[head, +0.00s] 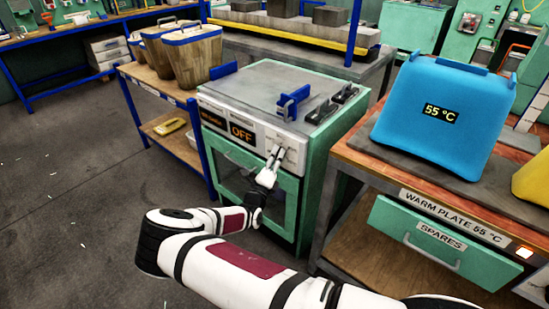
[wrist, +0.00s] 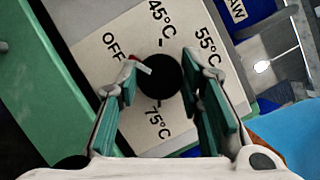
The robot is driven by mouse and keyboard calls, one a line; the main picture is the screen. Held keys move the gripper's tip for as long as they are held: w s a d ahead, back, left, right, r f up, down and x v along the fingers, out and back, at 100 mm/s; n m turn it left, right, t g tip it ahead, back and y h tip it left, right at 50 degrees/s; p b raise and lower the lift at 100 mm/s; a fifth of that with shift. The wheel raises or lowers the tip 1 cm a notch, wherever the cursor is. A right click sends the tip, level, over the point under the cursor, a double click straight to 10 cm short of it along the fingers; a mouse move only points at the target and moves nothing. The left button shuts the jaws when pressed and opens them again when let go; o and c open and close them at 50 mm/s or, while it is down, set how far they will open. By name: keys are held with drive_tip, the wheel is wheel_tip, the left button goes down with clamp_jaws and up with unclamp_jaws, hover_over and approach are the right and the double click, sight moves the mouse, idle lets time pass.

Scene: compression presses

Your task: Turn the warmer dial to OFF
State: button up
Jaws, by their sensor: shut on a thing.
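The warmer (head: 270,82) is a green cabinet with a grey top and a pale control panel. Its display (head: 241,132) reads OFF. In the wrist view the dial (wrist: 160,78) is a round black knob on a pale plate marked OFF, 45°C, 55°C and 75°C. A white pointer with a red tip on the knob's left side points toward the OFF mark (wrist: 111,47). My gripper (wrist: 162,70) has one finger on each side of the dial and is shut on it. In the head view my gripper (head: 272,160) is at the panel's right part and hides the dial.
Blue clips (head: 293,102) and black handles (head: 345,94) sit on the warmer's top. A workbench (head: 350,150) at right bears a blue case (head: 440,112) reading 55 °C. Wooden buckets (head: 190,54) stand on a shelf at left.

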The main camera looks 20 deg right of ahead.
drive_tip(key=o, duration=1.2)
drive_tip(key=shift+c, duration=0.2)
drive_tip(key=v, duration=1.2)
drive_tip(key=shift+a, duration=0.1)
